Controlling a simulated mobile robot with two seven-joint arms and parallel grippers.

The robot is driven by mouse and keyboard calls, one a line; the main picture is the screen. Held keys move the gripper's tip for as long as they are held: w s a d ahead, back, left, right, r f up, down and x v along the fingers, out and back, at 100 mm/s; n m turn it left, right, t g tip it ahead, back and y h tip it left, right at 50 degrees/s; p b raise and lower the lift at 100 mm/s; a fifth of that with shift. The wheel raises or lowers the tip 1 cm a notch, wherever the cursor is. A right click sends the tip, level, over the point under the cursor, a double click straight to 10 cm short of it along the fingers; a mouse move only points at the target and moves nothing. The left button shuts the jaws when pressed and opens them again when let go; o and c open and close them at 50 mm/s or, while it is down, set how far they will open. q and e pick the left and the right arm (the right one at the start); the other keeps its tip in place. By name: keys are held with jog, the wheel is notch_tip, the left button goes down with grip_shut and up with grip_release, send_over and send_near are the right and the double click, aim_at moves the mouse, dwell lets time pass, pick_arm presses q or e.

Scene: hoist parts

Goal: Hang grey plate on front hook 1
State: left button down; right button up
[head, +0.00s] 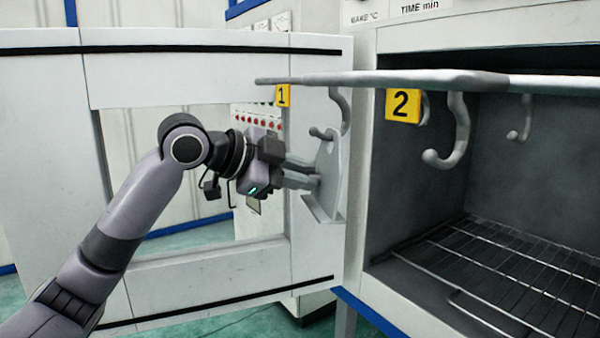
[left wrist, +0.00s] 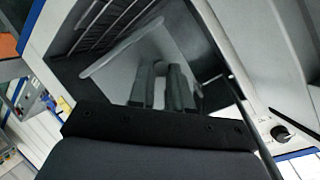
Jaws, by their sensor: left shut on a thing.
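The grey plate (head: 328,172) hangs upright, edge partly toward me, just under front hook 1 (head: 345,108), beside the yellow "1" tag (head: 283,96). The hook's rounded tip shows at the plate's upper end. I cannot tell whether it passes through the plate's hole. My left gripper (head: 312,176) comes from the left and is shut on the plate's middle. In the left wrist view the plate (left wrist: 118,66) lies beyond the two dark fingers (left wrist: 162,88), which hide part of it. My right gripper is not in view.
A grey bar (head: 400,80) runs across the oven opening. Front hook 2 (head: 459,135) hangs from it by the yellow "2" tag (head: 404,105), with another hook (head: 525,122) further back. A wire rack (head: 510,270) lies below. The open oven door (head: 210,265) is behind my left arm.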

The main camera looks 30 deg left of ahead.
pick_arm(q)
jog(key=shift+r, duration=0.2)
jog(key=c, duration=1)
grip_release()
jog(key=b+v, duration=0.1)
jog(key=v, duration=0.6)
jog(key=s+d+f+n+g+y, duration=0.1)
jog(key=d+f+n+g, duration=0.2)
jog(key=f, duration=1.3)
jog(key=s+d+f+n+g+y, duration=0.15)
jog(key=d+f, duration=0.35)
jog(key=f, duration=1)
jog(key=s+d+f+n+g+y, duration=0.15)
jog(key=s+f+n, duration=0.25)
jog(key=s+f, duration=0.5)
jog(key=s+f+n+g+y, duration=0.15)
jog(key=s+f+n, duration=0.35)
jog(key=s, duration=0.7)
jog(key=w+d+f+t+p, duration=0.1)
jog(key=w+f+t, duration=0.1)
jog(key=w+d+f+t+h+p, duration=0.1)
jog(key=w+f+t, duration=0.1)
jog(key=w+f+m+t+h+p, duration=0.1)
jog(key=w+f+t+p, duration=0.1)
jog(key=w, duration=0.1)
jog(key=shift+d+f, duration=0.15)
jog(key=shift+d, duration=0.25)
